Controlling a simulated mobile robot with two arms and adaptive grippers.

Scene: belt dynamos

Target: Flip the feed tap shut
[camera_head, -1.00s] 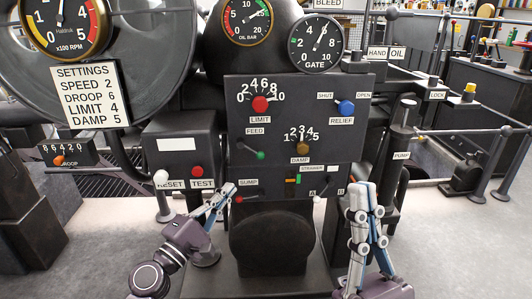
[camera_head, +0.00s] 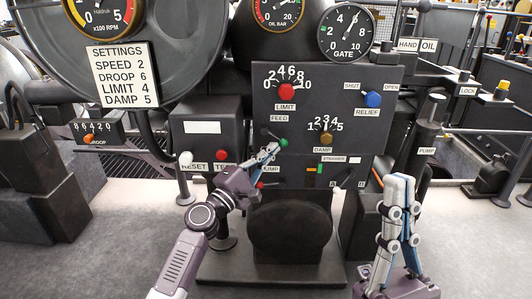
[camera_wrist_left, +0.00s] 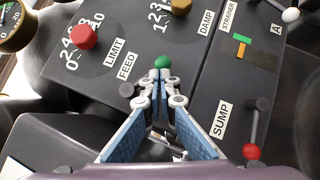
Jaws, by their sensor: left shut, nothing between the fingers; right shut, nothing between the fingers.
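The feed tap is a small lever with a green knob (camera_head: 283,143) under the FEED label on the dark panel. In the left wrist view its green knob (camera_wrist_left: 162,62) shows just beyond my fingertips. My left gripper (camera_head: 274,147) is shut and empty, its tips close beside the knob. In the left wrist view the shut fingertips (camera_wrist_left: 154,76) overlap the lever area; I cannot tell whether they touch it. My right gripper (camera_head: 400,178) is shut and empty, pointing up in front of the panel's right side.
The red-knobbed sump lever (camera_wrist_left: 252,152) is close to my left gripper. The red limit knob (camera_head: 286,91), brass damp knob (camera_head: 326,139) and blue relief knob (camera_head: 373,99) are on the same panel. The reset and test box (camera_head: 205,120) stands left of it.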

